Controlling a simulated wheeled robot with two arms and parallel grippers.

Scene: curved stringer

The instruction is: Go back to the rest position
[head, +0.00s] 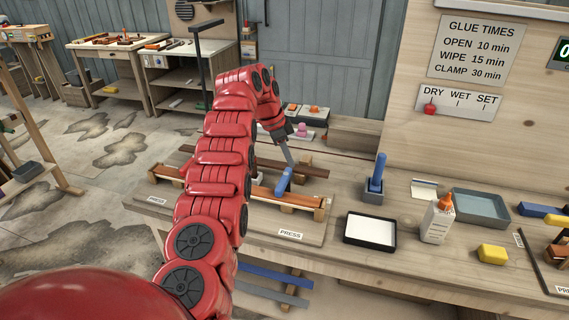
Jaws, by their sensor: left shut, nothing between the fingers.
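My red left arm reaches up from the bottom left over the workbench (335,240) and bends down at its far end. Its left gripper (291,159) points down, shut and empty, above the left press fixture (262,228). Just below it, a blue handle (284,181) stands tilted at the fixture; I cannot tell whether they touch. An orange-brown strip (300,199) lies along the fixture, partly hidden by my arm. My right gripper is not in view.
On the bench to the right are a black-rimmed white tray (371,230), a glue bottle (437,220), a blue tool in a holder (375,180), a grey tray (481,208) and a yellow block (492,253). Side tables (110,45) stand behind. Floor at left is open.

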